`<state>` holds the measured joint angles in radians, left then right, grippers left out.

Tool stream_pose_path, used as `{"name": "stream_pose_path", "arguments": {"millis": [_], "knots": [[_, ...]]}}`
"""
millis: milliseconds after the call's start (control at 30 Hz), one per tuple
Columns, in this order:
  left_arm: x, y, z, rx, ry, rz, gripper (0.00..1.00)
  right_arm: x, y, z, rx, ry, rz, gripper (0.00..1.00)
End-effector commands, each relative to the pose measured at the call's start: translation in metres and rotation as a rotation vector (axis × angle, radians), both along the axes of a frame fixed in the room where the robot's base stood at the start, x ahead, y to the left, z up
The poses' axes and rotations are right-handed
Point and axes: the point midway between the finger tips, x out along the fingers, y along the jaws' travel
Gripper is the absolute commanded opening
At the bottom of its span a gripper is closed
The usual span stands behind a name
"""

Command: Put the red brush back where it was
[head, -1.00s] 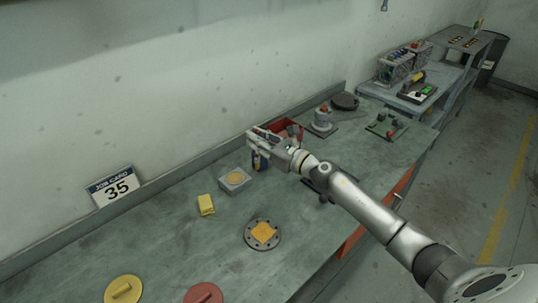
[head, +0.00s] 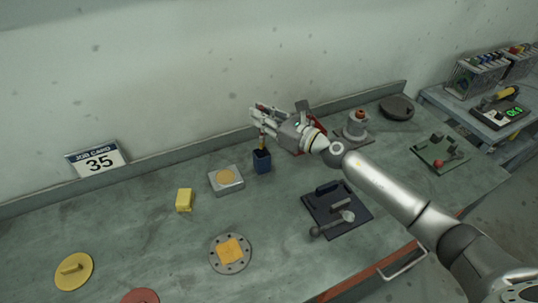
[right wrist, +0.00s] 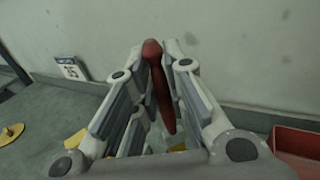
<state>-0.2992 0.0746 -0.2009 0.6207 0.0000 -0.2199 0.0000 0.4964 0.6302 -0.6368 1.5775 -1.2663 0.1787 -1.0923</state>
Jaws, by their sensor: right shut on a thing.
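My right gripper (head: 260,115) is shut on the red brush. In the right wrist view the brush's red handle (right wrist: 158,82) stands between the two fingers, slightly tilted. In the head view a thin tan part of the brush (head: 262,139) hangs below the fingers. Directly under it stands a small dark blue square cup (head: 262,161) on the bench. The brush's lower end is at the cup's mouth; I cannot tell whether it is inside. My left gripper is in neither view.
Left of the cup are a grey block (head: 226,180) and a yellow block (head: 184,200). A red bin (right wrist: 298,145) is right of the gripper, partly hidden by it in the head view.

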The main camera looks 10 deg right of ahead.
Motion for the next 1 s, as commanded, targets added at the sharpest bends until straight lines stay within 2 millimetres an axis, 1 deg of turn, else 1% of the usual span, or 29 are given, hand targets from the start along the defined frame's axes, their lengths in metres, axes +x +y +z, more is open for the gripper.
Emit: {"name": "stream_pose_path", "arguments": {"millis": [33,100,200,367,533,633,867,1000], "knots": [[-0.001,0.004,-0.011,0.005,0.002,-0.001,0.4,-0.001,0.001,-0.019,0.005,0.008,-0.001,0.0],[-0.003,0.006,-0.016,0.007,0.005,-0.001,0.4,-0.001,0.001,-0.032,0.007,0.008,-0.002,0.0],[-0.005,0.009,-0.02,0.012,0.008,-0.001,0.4,-0.001,0.0,-0.045,0.005,0.004,-0.003,0.0],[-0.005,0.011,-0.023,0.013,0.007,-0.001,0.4,0.0,0.0,-0.058,0.003,0.004,-0.002,0.0],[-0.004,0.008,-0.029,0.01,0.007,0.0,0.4,0.0,0.0,-0.083,0.005,0.005,-0.003,0.0],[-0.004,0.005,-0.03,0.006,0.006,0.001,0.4,0.0,0.0,-0.088,0.002,0.003,-0.002,0.0],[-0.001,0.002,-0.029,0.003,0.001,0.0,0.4,0.0,-0.001,-0.088,0.0,0.001,-0.001,0.0],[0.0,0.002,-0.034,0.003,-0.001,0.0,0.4,0.0,-0.001,-0.093,0.0,0.001,-0.001,0.0]]}}
